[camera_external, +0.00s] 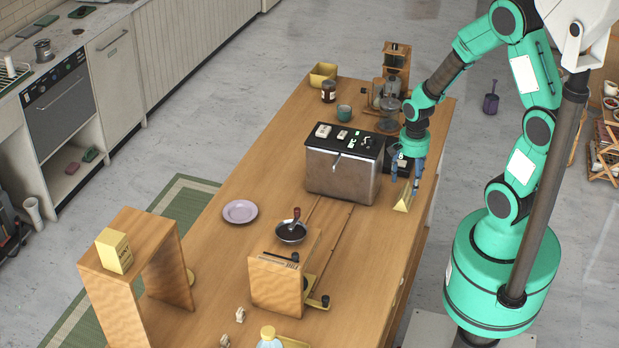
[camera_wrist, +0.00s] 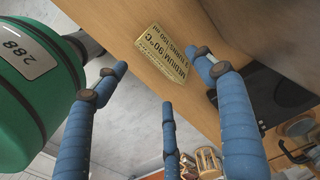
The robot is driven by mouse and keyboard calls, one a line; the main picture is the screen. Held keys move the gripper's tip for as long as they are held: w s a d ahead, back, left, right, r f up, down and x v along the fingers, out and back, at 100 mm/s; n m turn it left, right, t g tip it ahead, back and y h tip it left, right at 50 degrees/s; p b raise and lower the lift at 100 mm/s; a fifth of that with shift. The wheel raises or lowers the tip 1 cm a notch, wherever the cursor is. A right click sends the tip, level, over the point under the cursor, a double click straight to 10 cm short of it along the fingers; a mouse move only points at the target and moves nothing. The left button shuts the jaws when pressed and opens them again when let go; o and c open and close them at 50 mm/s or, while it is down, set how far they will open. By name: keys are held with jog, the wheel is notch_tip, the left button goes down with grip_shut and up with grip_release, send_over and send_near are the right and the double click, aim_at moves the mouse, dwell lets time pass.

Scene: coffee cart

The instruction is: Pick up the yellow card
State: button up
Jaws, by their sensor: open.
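The yellow card (camera_external: 403,203) stands tilted on the wooden table, near its right edge and beside the metal machine. In the wrist view the yellow card (camera_wrist: 163,55) shows black print, with "MEDIUM 90°C" legible. My gripper (camera_external: 405,187) hangs just above the card, fingers pointing down. In the wrist view my gripper (camera_wrist: 160,72) has its blue fingers spread apart. The card appears beyond the gap between the fingertips, with nothing held. I cannot tell whether a finger touches the card.
The metal machine (camera_external: 343,173) stands close to the left of my gripper. A dark box (camera_external: 399,164) is just behind the fingers. A glass grinder (camera_external: 388,113) and a teal cup (camera_external: 344,113) stand farther back. The tabletop in front of the card is clear.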

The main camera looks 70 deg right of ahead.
aim_at(407, 194)
jog(key=shift+f, duration=0.35)
jog(key=shift+f, duration=0.1)
jog(key=shift+a+f+b, duration=0.1)
jog(key=shift+f+b, duration=0.55)
jog(key=shift+f, duration=1.85)
jog(key=c, duration=1)
